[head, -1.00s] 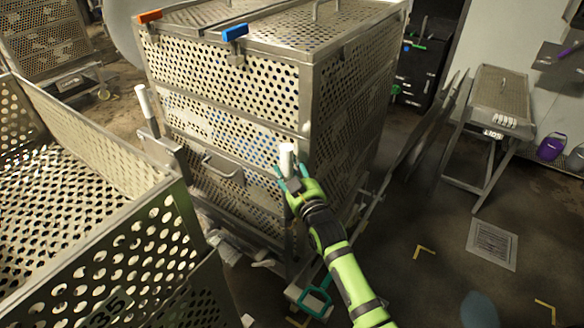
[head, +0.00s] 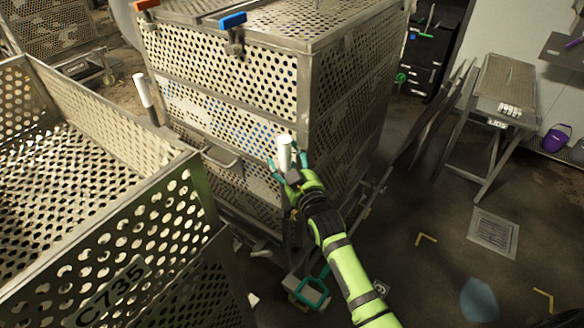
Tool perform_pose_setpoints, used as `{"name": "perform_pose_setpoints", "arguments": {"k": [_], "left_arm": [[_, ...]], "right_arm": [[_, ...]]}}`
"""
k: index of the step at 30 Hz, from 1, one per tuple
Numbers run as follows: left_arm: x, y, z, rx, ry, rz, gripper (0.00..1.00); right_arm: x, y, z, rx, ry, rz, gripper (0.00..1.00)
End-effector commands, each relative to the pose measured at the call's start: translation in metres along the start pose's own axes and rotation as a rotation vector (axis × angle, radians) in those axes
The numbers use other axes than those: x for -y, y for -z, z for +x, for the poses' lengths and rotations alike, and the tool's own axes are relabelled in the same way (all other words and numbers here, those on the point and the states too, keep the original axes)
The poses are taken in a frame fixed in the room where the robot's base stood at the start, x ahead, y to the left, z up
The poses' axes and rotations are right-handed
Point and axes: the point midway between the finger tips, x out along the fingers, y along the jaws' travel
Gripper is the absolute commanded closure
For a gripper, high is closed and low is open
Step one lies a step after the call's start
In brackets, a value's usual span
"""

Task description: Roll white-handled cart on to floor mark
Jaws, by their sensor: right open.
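The white-handled cart is a tall perforated metal cage (head: 225,90) in the middle of the head view. One white upright handle (head: 143,90) is at its left corner, and the other white handle (head: 285,150) is at its near right corner. My right gripper (head: 287,172) is open at that right handle, with its teal fingers around or beside it; contact is unclear. Yellow corner floor marks (head: 426,239) lie on the dark floor to the right, with another corner mark (head: 543,297) nearer the right edge. My left gripper is not in view.
A second perforated bin (head: 110,285) labelled C735 stands close at the left. A metal table (head: 505,95) and a purple bucket (head: 555,138) are at the right. The floor at right looks mostly clear.

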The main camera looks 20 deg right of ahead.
Motion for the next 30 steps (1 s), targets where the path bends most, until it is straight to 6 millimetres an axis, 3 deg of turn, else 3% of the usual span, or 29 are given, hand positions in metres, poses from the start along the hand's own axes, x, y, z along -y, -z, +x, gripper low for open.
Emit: {"name": "perform_pose_setpoints", "arguments": {"k": [5, 12, 18, 23, 30], "left_arm": [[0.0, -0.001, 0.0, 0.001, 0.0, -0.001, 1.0], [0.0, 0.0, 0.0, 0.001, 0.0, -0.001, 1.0], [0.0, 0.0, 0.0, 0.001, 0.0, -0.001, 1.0], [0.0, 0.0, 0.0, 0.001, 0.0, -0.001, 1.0], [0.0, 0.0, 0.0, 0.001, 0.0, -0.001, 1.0]], "right_arm": [[0.0, -0.001, -0.021, 0.003, 0.0, -0.001, 0.3], [0.002, -0.002, -0.073, 0.005, 0.001, 0.0, 0.3], [0.003, -0.002, -0.106, 0.005, 0.002, 0.0, 0.3], [0.004, -0.001, -0.117, 0.005, 0.003, 0.0, 0.3], [0.004, -0.001, -0.119, 0.004, 0.003, 0.0, 0.3]]}}
